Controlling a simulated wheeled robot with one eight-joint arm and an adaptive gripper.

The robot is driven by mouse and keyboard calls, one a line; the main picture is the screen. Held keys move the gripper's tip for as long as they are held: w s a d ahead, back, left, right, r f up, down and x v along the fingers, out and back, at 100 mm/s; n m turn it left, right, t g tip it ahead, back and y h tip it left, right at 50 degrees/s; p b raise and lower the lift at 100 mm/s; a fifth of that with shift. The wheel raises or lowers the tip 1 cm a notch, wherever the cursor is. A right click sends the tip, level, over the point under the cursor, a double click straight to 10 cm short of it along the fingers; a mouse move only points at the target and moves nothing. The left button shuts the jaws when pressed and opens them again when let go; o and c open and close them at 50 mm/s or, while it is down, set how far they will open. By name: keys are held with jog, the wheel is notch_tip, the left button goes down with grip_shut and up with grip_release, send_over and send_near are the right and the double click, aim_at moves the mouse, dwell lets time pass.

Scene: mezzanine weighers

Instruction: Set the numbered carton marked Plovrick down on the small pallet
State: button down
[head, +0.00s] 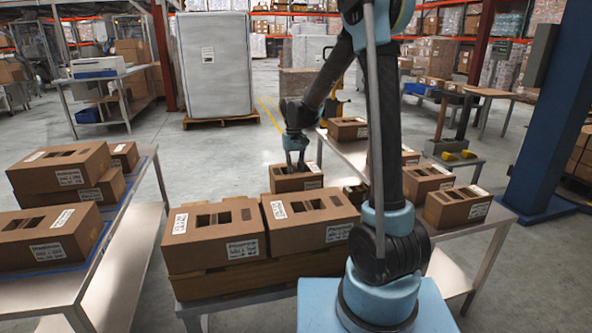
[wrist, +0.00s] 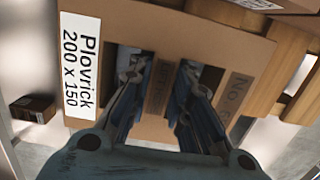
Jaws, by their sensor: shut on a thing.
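The carton marked Plovrick (wrist: 150,65) is brown, with a white label and slots in its top. It fills much of the wrist view. My gripper (wrist: 160,100) has its fingers in two slots, shut on the strip between them. In the head view my gripper (head: 294,160) comes down on the carton (head: 296,184) from above, behind the front cartons; its lower part is hidden, so I cannot tell its height. The small wooden pallet (head: 225,284) lies on the front table under two cartons. Its pale wood also shows right of the held carton in the wrist view (wrist: 285,55).
Two labelled cartons, left (head: 215,232) and right (head: 310,220), fill the pallet's visible front. More cartons stand right (head: 457,207) and on the left table (head: 50,238). A blue post (head: 550,110) stands at the right. Grey floor (head: 225,150) is open behind.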

jog(key=shift+f, duration=1.4)
jog(key=shift+f, duration=0.2)
jog(key=c, duration=1.4)
grip_release()
